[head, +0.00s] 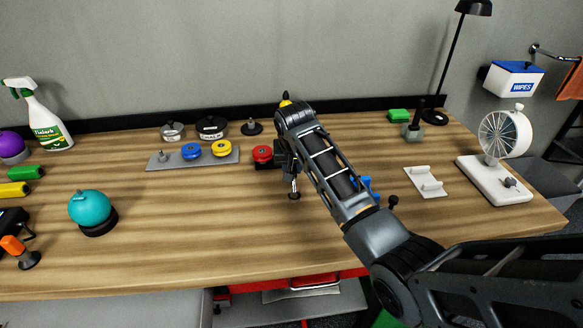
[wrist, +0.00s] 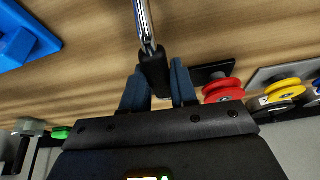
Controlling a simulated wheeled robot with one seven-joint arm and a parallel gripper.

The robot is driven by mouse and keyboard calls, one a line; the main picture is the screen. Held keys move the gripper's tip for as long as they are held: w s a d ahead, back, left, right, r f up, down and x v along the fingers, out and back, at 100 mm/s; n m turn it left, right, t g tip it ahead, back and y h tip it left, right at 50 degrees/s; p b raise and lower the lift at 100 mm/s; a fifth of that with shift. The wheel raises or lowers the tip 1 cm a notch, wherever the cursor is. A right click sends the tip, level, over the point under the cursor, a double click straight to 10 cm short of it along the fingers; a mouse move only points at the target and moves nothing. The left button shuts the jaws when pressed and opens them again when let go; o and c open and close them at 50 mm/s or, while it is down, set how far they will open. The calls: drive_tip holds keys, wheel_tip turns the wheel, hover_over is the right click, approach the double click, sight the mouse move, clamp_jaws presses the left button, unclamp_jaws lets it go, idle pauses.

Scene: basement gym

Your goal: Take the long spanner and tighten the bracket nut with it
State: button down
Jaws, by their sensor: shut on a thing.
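My gripper (head: 291,168) is over the middle of the bench, largely covered by my arm in the head view. In the wrist view its two dark blue fingers (wrist: 160,92) are shut on the black grip of a chrome-shafted tool, which I take for the long spanner (wrist: 144,22). In the head view the spanner's shiny end (head: 294,187) points down close to the bench top; whether it touches cannot be told. I cannot make out the bracket nut for certain. A white stand with a wheel (head: 490,180) at the right carries a small dark knob.
A grey plate (head: 165,163) with blue and yellow discs lies left of my gripper, with a red disc (head: 262,153) close by. A blue object (wrist: 22,38) is partly behind my arm. A white rack (head: 426,183) lies to the right. The front middle of the bench (head: 200,245) is clear.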

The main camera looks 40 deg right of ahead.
drive_tip(key=shift+r, duration=2.75)
